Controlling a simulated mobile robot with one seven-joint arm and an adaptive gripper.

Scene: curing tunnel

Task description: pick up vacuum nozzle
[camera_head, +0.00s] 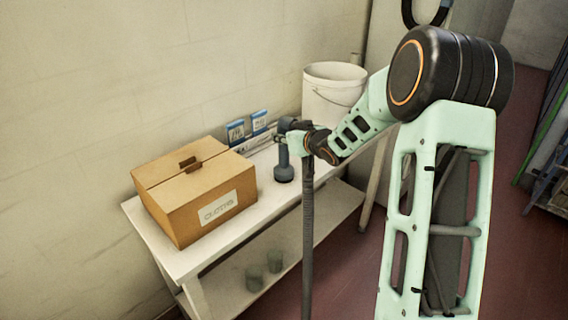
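A dark blue-grey piece with a slim neck and a wider round foot, seemingly the vacuum nozzle (284,168), stands upright on the white table, right of the cardboard box. My gripper (285,128) is at the top of it, at the end of my pale green arm. The fingers are small and dark, and I cannot tell whether they touch or close on the piece. A long dark grey ribbed hose or tube (308,240) hangs down just right of it, in front of the table edge. Its upper end is hidden near my wrist.
A labelled cardboard box (193,191) fills the left of the white table (222,243). Small blue-and-white packs (247,127) stand along the wall. A white bucket (333,93) is behind my wrist. Two grey cups (264,270) sit on the lower shelf. Red floor is right.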

